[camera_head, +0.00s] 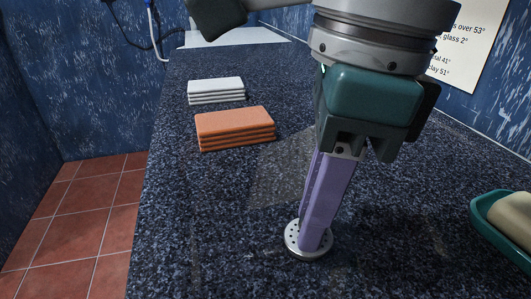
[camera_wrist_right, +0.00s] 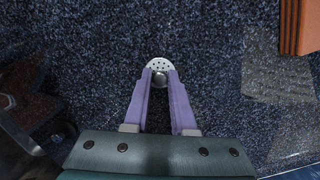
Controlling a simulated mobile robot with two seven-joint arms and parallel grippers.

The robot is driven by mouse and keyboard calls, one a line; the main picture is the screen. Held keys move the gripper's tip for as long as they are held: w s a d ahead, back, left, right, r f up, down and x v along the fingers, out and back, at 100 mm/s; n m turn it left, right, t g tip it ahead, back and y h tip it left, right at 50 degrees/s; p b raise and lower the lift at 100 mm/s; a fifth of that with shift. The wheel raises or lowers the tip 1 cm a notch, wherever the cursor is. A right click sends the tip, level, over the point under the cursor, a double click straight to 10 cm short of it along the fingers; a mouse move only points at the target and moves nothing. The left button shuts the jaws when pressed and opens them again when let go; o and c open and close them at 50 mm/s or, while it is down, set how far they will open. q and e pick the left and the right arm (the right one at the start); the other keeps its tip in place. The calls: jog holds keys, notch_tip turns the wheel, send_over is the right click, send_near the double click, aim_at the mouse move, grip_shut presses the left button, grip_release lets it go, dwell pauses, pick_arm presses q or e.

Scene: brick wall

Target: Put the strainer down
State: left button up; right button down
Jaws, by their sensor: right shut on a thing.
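The strainer is a small round metal disc with holes. It shows at the lower middle of the head view (camera_head: 294,247) and at the centre of the right wrist view (camera_wrist_right: 159,65). My right gripper (camera_head: 314,246) points down with its purple fingers closed on the strainer's small knob, which shows between the fingertips in the wrist view. The fingers hide part of the disc. The disc lies flat at or just above the dark speckled counter (camera_head: 220,220); I cannot tell whether it touches. My left gripper is not in view.
A stack of orange cloths (camera_head: 235,129) lies left of my right gripper, with folded white cloths (camera_head: 216,90) behind it. A teal dish (camera_head: 484,216) holding a pale bar stands at the right edge. The counter's left front is clear; its left edge drops to a tiled floor (camera_head: 85,215).

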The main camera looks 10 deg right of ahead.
aim_at(326, 238)
jog(key=shift+f, duration=0.1)
jog(key=c, duration=0.7)
grip_release()
jog(key=shift+c, duration=0.2)
jog(key=shift+r, duration=0.45)
notch_tip(326, 238, up, 12)
jog(key=d+p, duration=0.1)
jog(key=shift+s+d+f, duration=0.15)
jog(key=shift+s+f, duration=0.1)
jog(key=shift+s, duration=0.05)
